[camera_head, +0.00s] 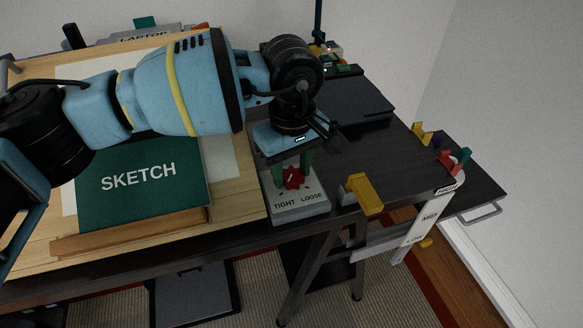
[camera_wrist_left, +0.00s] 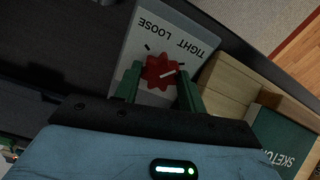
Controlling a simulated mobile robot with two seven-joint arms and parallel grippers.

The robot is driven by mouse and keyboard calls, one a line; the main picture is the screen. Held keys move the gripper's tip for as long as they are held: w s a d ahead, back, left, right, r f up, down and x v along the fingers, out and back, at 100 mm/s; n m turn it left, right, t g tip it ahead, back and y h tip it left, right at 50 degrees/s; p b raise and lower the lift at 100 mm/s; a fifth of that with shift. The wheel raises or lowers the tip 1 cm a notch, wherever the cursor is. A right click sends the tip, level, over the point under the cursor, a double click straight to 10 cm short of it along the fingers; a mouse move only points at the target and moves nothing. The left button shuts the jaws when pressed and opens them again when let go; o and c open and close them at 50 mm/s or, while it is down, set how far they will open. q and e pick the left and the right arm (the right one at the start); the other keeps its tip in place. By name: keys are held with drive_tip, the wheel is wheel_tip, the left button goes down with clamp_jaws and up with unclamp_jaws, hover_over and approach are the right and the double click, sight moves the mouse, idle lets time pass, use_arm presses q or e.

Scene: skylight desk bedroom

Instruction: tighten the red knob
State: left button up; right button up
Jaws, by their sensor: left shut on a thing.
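The red knob (camera_head: 293,178) sits on a grey block (camera_head: 300,214) marked TIGHT and LOOSE, near the front edge of the dark desk. In the left wrist view the knob (camera_wrist_left: 161,71) is star-shaped with a white pointer line, which points toward the TIGHT side. My left gripper (camera_head: 291,170) reaches down from above with its green fingers on both sides of the knob. In the left wrist view the left gripper (camera_wrist_left: 158,88) is shut on the knob. My right gripper is in neither view.
A green SKETCH book (camera_head: 140,180) lies on a wooden drawing board (camera_head: 235,205) to the left. A yellow clamp-like piece (camera_head: 364,194) sits at the desk edge to the right. A white HIGH-MID-LOW plate (camera_head: 426,219) is beyond it. The dark desktop (camera_head: 385,150) behind is partly clear.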

sight(292, 174)
use_arm(q)
drive_tip(key=m+b, duration=0.1)
drive_tip(key=m, duration=0.2)
drive_tip(key=shift+f, duration=0.1)
drive_tip(key=shift+m+b, duration=0.4)
drive_tip(key=shift+m, duration=0.2)
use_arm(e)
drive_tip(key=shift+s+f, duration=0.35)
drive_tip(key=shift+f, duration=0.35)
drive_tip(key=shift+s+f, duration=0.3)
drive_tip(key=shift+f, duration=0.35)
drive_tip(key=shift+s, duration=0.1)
use_arm(q)
drive_tip(key=o, duration=1)
drive_tip(key=shift+c, duration=0.2)
drive_tip(key=shift+r, duration=0.2)
wheel_tip(292, 174, up, 6)
drive_tip(key=shift+r, duration=0.85)
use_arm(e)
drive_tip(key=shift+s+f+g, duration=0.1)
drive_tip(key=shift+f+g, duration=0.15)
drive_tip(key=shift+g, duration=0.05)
